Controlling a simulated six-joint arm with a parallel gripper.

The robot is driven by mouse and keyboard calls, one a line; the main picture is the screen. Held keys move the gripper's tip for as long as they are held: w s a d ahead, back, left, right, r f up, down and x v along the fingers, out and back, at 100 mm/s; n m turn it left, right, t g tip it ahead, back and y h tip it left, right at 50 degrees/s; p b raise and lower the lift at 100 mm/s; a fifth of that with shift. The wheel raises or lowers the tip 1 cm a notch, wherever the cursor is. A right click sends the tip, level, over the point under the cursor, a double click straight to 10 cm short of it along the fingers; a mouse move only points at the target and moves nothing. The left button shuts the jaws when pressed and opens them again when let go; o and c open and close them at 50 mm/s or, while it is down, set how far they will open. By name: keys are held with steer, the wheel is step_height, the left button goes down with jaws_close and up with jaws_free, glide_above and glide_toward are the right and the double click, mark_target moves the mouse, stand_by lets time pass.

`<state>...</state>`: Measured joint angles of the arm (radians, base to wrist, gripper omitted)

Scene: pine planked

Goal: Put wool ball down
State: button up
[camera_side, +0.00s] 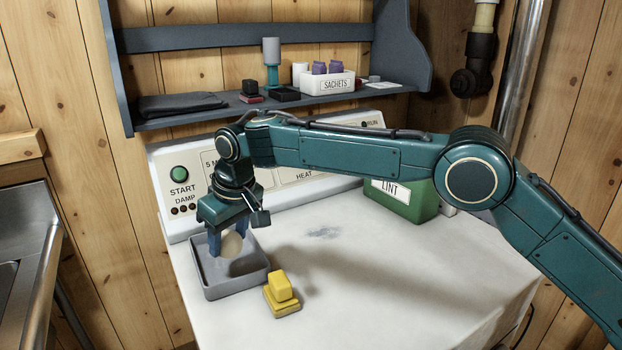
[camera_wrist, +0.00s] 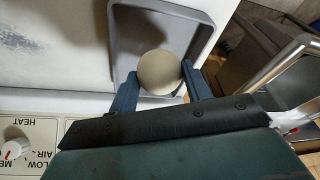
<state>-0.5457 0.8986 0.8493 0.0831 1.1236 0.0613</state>
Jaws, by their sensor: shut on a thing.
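The cream wool ball (camera_side: 231,244) is between the blue fingers of my gripper (camera_side: 226,245). The wrist view also shows the ball (camera_wrist: 160,72) with a finger of my gripper (camera_wrist: 158,85) on each side, shut on it. In the side view, the ball and fingertips are over the grey square tray (camera_side: 240,285). The wrist view shows the tray (camera_wrist: 203,36) around and beyond the ball. I cannot tell whether the ball touches the tray floor.
Yellow blocks (camera_side: 282,291), one on another, stand just right of the tray. A green LINT box (camera_side: 405,200) stands at the back by the control panel (camera_side: 180,196). A shelf (camera_side: 190,119) with a SACHETS box (camera_side: 327,82) is above. The right of the white top (camera_side: 400,270) is clear.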

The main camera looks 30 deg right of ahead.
mark_target(231, 253)
steer(key=shift+f, duration=2)
steer(key=shift+f, duration=0.1)
steer(key=o, duration=1)
steer(key=shift+c, duration=0.2)
steer(key=v, duration=1.2)
steer(key=shift+w, duration=0.1)
